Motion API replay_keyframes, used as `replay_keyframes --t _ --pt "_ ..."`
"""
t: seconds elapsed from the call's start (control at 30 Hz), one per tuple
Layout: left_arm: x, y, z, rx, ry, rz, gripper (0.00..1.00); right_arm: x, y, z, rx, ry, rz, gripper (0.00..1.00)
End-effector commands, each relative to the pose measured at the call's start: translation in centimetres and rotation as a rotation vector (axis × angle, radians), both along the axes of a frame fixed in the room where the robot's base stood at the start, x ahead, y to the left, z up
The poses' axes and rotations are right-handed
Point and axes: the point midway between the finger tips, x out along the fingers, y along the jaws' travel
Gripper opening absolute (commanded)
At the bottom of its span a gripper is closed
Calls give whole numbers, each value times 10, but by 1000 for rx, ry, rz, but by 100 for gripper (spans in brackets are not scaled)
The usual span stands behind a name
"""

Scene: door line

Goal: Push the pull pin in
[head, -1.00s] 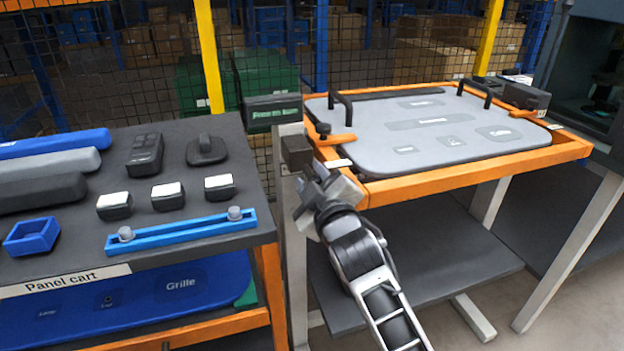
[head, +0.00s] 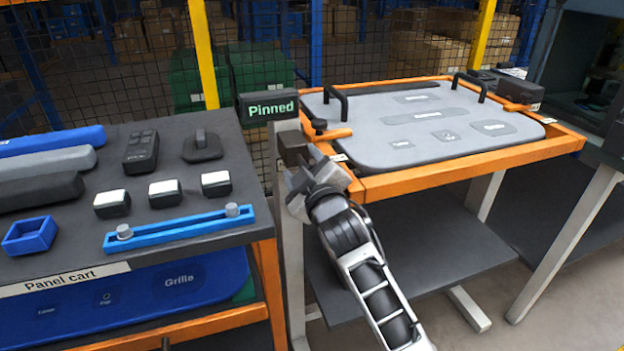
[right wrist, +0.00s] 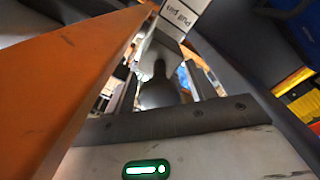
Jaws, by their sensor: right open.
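My right gripper (head: 293,152) is at the left front corner of the orange-framed table, beside the light post. Its jaws are open. In the right wrist view a dark rounded knob, apparently the pull pin (right wrist: 160,86), shows between the jaws, close in front of them. A white label reading "Pull pin" (right wrist: 180,14) is above it. In the head view the pin is hidden by my gripper. The sign (head: 268,108) on the post above is lit and reads "Pinned" in green. My left gripper is not in view.
The orange table (head: 440,178) carries a grey panel (head: 385,150) with two black handles. The panel cart (head: 230,236) stands at left with blocks, a blue tray (head: 30,235) and a blue bar (head: 180,231) on it. A mesh fence is behind.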

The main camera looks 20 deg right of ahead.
Motion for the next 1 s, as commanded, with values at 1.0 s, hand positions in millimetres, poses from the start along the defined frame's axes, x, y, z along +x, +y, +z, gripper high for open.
replay_keyframes --t 1.0 --pt "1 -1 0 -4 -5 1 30 -156 7 0 0 0 0 55"
